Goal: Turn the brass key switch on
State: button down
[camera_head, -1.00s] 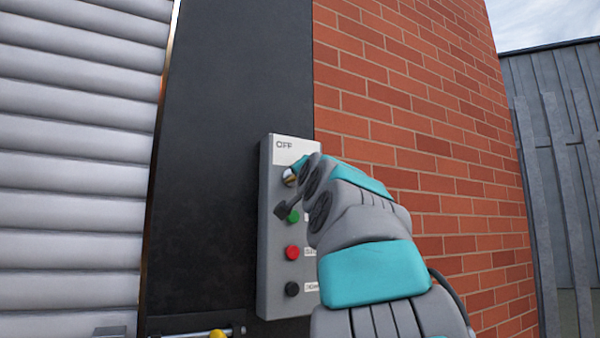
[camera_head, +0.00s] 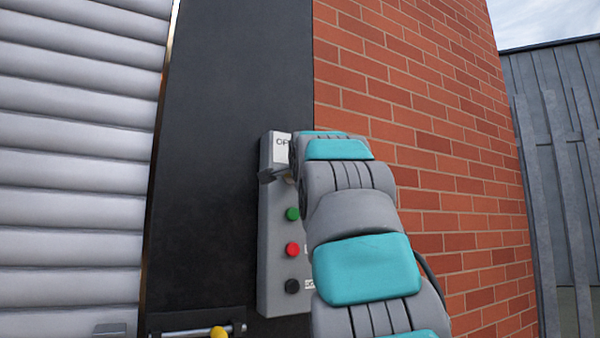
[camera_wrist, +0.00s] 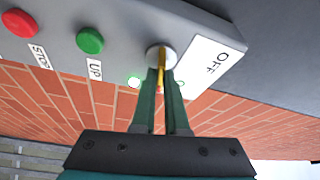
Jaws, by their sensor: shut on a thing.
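The grey control box (camera_head: 272,240) hangs on the dark post beside the brick wall. In the wrist view the brass key (camera_wrist: 162,60) stands out from a round silver collar (camera_wrist: 154,53), next to the white OFF label (camera_wrist: 205,65). My gripper (camera_wrist: 163,76) has its two green fingers closed on the key, one on each side. The key's thin edge faces the wrist camera. In the head view my wrist covers the key and most of the label. Only a dark part of my gripper (camera_head: 270,175) shows at the box's left edge.
Below the key on the box are a green button (camera_head: 292,214), a red button (camera_head: 292,249) and a black button (camera_head: 292,286). A bar with a yellow knob (camera_head: 218,333) is at lower left. A roller shutter (camera_head: 75,170) fills the left; brick wall (camera_head: 430,150) lies right.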

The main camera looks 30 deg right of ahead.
dwell(0.3)
jog(key=shift+f+m+g, duration=0.2)
jog(key=shift+m+g, duration=0.2)
jog(key=shift+m, duration=0.3)
dwell(0.7)
jog(key=c, duration=0.9)
grip_release()
jog(key=shift+r, duration=0.1)
jog(key=shift+c, duration=0.2)
jog(key=b+v, duration=0.3)
jog(key=v, duration=0.4)
jog(key=shift+s, duration=0.35)
jog(key=shift+a, duration=0.15)
